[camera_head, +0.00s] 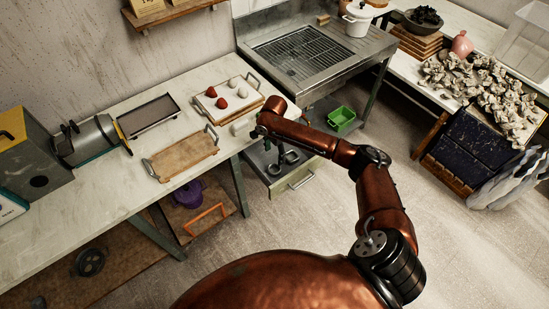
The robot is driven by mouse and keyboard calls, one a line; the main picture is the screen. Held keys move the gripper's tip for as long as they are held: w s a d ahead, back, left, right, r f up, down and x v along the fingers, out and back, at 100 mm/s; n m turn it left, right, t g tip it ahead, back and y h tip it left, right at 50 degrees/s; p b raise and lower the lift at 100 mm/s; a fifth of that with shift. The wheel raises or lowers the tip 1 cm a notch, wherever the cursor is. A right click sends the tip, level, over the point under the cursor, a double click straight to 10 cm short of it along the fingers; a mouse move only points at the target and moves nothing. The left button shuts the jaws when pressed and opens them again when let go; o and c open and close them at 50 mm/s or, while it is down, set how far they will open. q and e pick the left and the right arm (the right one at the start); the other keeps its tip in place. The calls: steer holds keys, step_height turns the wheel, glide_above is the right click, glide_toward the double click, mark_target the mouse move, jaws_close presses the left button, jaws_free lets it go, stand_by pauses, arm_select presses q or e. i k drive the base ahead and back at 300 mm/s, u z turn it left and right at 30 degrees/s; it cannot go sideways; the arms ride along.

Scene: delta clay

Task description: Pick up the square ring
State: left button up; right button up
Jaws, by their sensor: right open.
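An open drawer (284,187) stands out below the counter near the centre. Two small pale ring-like pieces lie in it: one ring (274,169) at the left and another ring (292,156) at the right. They are too small to tell for sure which one is square. My right gripper (267,147) is over the drawer beside the counter's end, fingers pointing down, open. It appears apart from both rings, and nothing shows between its fingers. The arm partly covers the drawer's back. My left gripper is not in view.
The counter holds a wooden tray (183,157), a tray with red and white balls (226,106) and a grey machine (91,141). A metal sink unit (335,45) stands behind, with a green bin (341,117) below.

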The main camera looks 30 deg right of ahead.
mark_target(292, 157)
steer(key=z, duration=1.25)
